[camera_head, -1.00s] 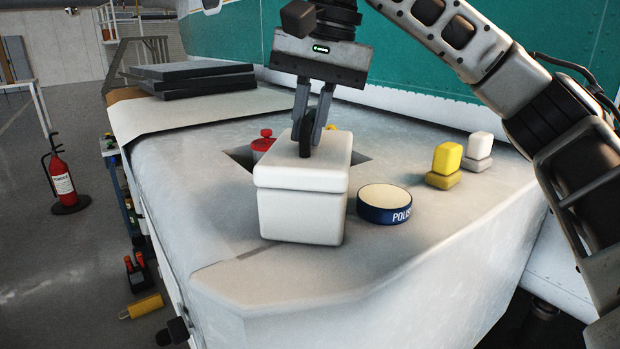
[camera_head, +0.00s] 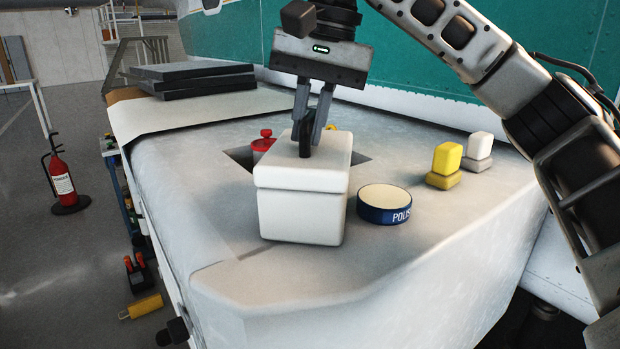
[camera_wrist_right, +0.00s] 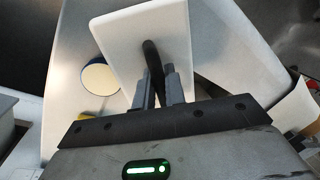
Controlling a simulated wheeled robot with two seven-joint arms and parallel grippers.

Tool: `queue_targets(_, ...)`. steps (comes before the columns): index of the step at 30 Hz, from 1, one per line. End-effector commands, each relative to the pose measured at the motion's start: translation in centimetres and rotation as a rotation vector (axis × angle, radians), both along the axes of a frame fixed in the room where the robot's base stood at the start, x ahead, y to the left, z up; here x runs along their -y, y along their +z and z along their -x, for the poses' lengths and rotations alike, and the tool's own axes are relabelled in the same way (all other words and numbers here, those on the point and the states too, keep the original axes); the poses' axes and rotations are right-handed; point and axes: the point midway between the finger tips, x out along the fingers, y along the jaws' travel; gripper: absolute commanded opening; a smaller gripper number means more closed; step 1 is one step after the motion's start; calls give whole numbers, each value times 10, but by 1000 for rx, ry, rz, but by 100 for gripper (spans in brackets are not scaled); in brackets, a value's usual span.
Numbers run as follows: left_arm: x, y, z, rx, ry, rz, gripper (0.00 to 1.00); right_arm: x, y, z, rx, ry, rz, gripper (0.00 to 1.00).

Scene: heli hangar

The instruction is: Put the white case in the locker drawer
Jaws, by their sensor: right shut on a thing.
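The white case (camera_head: 302,210) is a box with a rounded lid, upright on the pale work surface in the head view. Its white top also shows in the right wrist view (camera_wrist_right: 125,38). My right gripper (camera_head: 306,132) is above the case, its fingers shut on the black handle (camera_head: 305,138) on the lid. The handle also shows between the fingers in the right wrist view (camera_wrist_right: 154,62). Whether the case touches the surface is hard to tell. My left gripper is in neither view. I cannot make out a locker drawer.
A blue polish tin (camera_head: 384,205) stands just right of the case. Yellow (camera_head: 446,160) and white (camera_head: 479,147) blocks sit farther right. A red-topped item (camera_head: 263,142) is in a dark recess behind the case. Black slabs (camera_head: 195,80) lie at the back left. A fire extinguisher (camera_head: 62,181) stands on the floor.

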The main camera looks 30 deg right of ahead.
Motion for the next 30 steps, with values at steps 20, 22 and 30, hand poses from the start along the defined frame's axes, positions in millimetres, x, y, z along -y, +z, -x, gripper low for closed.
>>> queue_targets(20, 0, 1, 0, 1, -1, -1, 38, 0, 3, 0, 5, 0, -3, 0)
queue_targets(22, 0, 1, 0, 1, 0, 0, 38, 0, 5, 0, 5, 0, -3, 0)
queue_targets(30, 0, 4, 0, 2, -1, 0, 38, -1, 27, 0, 6, 1, -2, 0)
